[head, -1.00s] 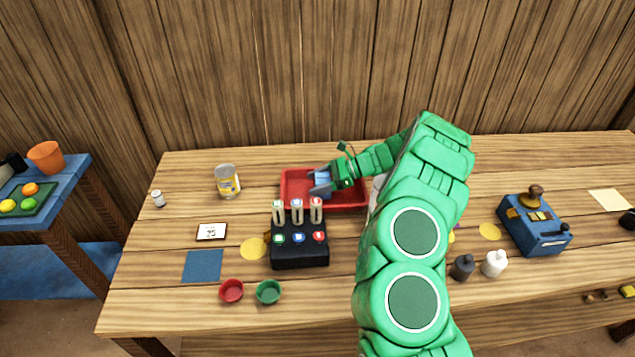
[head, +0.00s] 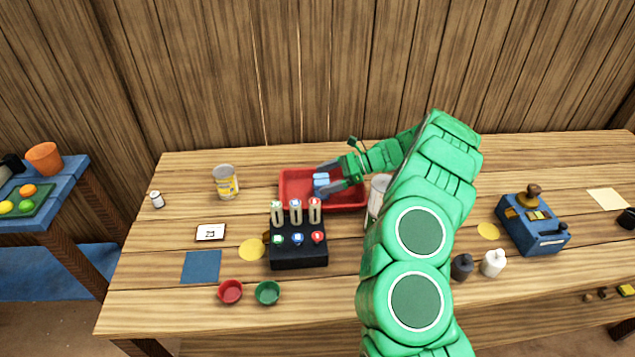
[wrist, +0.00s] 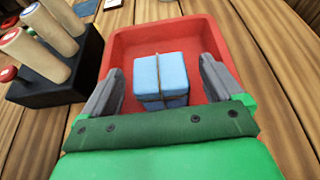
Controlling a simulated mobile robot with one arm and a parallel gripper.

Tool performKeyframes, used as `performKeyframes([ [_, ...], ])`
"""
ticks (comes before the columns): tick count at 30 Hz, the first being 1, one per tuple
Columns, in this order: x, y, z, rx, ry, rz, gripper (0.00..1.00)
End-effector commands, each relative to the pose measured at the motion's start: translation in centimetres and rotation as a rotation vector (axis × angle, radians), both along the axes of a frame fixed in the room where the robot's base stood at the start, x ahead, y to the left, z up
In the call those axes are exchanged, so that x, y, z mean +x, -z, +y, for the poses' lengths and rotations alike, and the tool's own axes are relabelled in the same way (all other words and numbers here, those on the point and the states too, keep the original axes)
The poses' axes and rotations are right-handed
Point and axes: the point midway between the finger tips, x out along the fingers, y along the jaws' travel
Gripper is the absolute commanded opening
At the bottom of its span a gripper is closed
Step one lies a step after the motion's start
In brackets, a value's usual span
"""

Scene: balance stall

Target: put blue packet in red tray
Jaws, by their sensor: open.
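The blue packet (wrist: 160,78), a light blue block tied with a string, sits in the red tray (wrist: 130,42) in the wrist view. In the head view the packet (head: 321,182) shows inside the tray (head: 296,204), near its middle. My gripper (wrist: 161,82) is open, with one grey finger on each side of the packet and a gap to each. In the head view my gripper (head: 328,180) reaches into the tray from the right. The packet's underside is hidden.
A black rack (head: 298,254) with several wooden pegs stands just in front of the tray. A can (head: 226,183) stands to the left of the tray. Another can (head: 377,195) is partly hidden behind my arm. Red (head: 230,291) and green (head: 267,292) cups stand at the front.

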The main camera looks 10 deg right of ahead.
Motion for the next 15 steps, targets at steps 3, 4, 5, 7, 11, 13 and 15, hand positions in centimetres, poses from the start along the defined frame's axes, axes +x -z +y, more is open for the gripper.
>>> performKeyframes([
  [3,0.0,-0.9,-2.2,-0.001,0.001,0.001,0.94],
  [4,0.0,-1.1,-2.7,-0.001,0.001,0.001,0.94],
  [5,0.0,-1.3,-3.2,0.000,0.000,0.001,0.94],
  [7,0.0,-1.7,-4.3,0.000,0.000,0.001,0.94],
  [11,0.0,-2.4,-6.0,0.000,0.001,0.001,0.94],
  [13,0.0,-2.7,-6.7,0.000,-0.001,0.001,0.94],
  [15,0.0,-3.0,-7.2,0.000,-0.001,0.001,0.94],
])
